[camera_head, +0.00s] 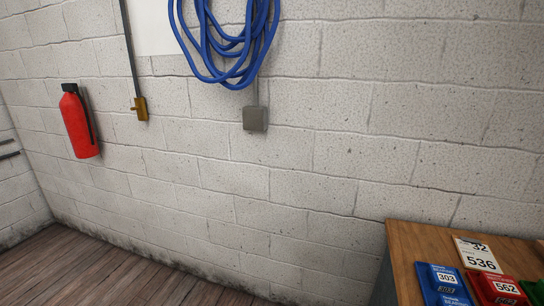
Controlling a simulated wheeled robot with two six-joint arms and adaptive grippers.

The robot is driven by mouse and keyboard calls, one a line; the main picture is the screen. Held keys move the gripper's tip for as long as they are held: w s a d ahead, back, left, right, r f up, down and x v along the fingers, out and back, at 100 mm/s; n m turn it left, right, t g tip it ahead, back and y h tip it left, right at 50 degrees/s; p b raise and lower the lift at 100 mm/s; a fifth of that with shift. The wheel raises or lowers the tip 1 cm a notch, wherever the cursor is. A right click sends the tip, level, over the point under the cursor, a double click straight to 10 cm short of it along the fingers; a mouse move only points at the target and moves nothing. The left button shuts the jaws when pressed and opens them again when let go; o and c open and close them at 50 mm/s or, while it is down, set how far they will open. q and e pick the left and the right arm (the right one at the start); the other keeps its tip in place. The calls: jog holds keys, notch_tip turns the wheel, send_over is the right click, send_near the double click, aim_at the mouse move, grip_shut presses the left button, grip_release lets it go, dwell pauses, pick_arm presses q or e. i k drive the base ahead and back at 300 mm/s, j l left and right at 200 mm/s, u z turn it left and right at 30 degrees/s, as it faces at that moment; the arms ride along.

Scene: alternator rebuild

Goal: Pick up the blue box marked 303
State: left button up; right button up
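The blue box marked 303 (441,287) lies on the wooden table at the lower right of the head view. Its label shows the number on its upper face, and its near end runs to the bottom edge of the picture. A red box marked 562 (500,289) is just to its right. A pale box or card marked 536 (477,256) lies behind them. Neither of my grippers is in view.
The wooden table top (412,240) is bare at its left and back edges. A block wall with a red extinguisher (79,123), a blue hose (232,62) and a grey box (255,119) stands behind. The plank floor (110,275) is clear.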

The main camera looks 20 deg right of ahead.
aim_at(441, 278)
jog(key=i+z, duration=0.25)
jog(key=z, duration=0.25)
jog(key=i+j+z, duration=0.15)
jog(key=z, duration=0.3)
jog(key=i+j+z, duration=0.25)
jog(key=z, duration=0.25)
jog(key=i+j+z, duration=0.25)
jog(key=z, duration=0.25)
jog(key=i+j+z, duration=0.1)
jog(key=j+z, duration=0.65)
jog(key=z, duration=0.2)
jog(key=i, duration=0.05)
